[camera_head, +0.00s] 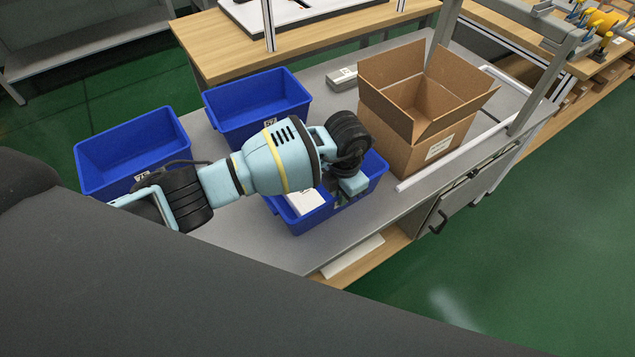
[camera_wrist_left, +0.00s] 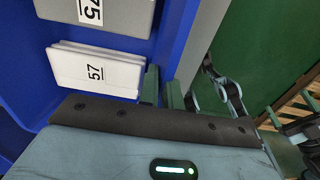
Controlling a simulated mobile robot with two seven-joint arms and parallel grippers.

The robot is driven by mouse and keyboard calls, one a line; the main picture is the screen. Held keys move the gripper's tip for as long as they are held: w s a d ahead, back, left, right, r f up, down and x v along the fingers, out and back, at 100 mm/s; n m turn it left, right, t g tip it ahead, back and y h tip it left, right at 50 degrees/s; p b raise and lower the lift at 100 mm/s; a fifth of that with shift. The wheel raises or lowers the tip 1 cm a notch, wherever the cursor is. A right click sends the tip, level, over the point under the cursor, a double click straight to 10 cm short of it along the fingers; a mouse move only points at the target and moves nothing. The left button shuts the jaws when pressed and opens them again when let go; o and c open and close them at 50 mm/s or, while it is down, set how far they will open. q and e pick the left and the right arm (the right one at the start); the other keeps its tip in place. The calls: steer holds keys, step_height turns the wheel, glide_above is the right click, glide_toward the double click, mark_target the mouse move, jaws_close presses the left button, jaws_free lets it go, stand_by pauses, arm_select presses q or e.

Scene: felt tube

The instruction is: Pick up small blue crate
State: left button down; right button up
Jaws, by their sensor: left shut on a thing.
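A small blue crate (camera_head: 301,226) sits on the grey tabletop below my left gripper, partly hidden by my arm. It holds a white box (camera_head: 305,201). My left gripper (camera_head: 348,191) reaches down to the crate's near right side. In the left wrist view, its two fingers (camera_wrist_left: 165,92) are shut on the upper edge of the blue crate's wall (camera_wrist_left: 181,35).
Two other blue crates stand on the left (camera_head: 130,150) and at the back (camera_head: 258,105). An open cardboard box (camera_head: 420,150) stands close to the right of the small crate. The grey table (camera_head: 265,250) has its near edge just in front.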

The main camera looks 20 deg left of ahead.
steer(key=shift+d, duration=0.2)
stand_by(0.3)
arm_select(q)
steer(key=shift+r, duration=0.1)
steer(key=shift+r, duration=1.7)
steer(key=s+d, duration=0.2)
steer(key=s, duration=0.5)
steer(key=s+d+r+p, duration=0.1)
steer(key=s+d, duration=0.1)
steer(key=s, duration=0.6)
steer(key=shift+s+r, duration=0.2)
steer(key=shift+r, duration=0.05)
arm_select(e)
steer(key=shift+w+r, duration=0.65)
steer(key=shift+r, duration=0.15)
